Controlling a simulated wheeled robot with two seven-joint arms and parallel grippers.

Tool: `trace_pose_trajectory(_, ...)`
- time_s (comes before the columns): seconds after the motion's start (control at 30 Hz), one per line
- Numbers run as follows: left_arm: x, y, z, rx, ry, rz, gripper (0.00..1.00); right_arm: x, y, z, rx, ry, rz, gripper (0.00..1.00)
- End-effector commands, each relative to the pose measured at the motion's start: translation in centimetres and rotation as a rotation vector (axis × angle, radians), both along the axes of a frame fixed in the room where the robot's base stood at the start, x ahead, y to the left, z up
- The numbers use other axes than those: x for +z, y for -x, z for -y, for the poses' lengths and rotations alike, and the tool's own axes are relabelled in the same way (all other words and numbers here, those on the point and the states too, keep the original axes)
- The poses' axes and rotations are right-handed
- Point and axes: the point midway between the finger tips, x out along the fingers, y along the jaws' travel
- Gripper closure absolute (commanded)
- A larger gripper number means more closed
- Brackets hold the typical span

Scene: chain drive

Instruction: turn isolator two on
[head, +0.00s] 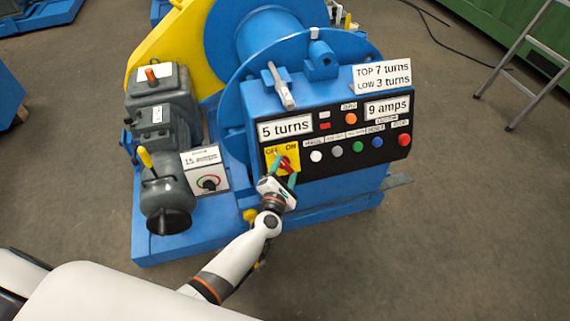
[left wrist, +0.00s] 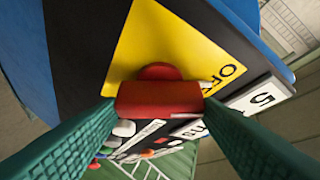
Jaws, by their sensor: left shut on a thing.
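A red switch handle (head: 286,163) sits on a yellow plate (head: 271,154) marked OFF and ON, at the left end of the black control panel. My left gripper (head: 284,172) is at this plate, its green fingers on either side of the handle. In the left wrist view the gripper (left wrist: 158,104) is shut on the red handle (left wrist: 160,97), with the yellow plate (left wrist: 165,48) behind it; OFF is readable there, ON is not. The fingers partly cover the handle, and I cannot tell its exact angle. No number two shows on the plate. My right gripper is not in view.
Coloured buttons (head: 358,147) line the panel to the right. A white plate with a round dial (head: 208,183) is left of the gripper. A grey motor with a yellow lever (head: 145,157) stands further left. A ladder (head: 527,65) is at the far right; open floor lies in front.

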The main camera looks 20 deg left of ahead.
Motion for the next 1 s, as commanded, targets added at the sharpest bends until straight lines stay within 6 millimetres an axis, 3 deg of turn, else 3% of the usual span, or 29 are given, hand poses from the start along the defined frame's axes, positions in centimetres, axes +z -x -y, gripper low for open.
trace_pose_trajectory(0.03, 1.0, 0.0, -0.1, -0.019, -0.034, -0.025, 0.64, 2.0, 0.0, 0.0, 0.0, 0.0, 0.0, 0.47)
trace_pose_trajectory(0.2, 1.2, 0.0, -0.2, -0.092, -0.153, -0.108, 0.64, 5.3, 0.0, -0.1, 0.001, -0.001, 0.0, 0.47)
trace_pose_trajectory(1.0, 1.8, -0.4, -0.3, -0.431, -0.712, -0.488, 0.64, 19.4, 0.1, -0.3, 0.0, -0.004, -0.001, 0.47)
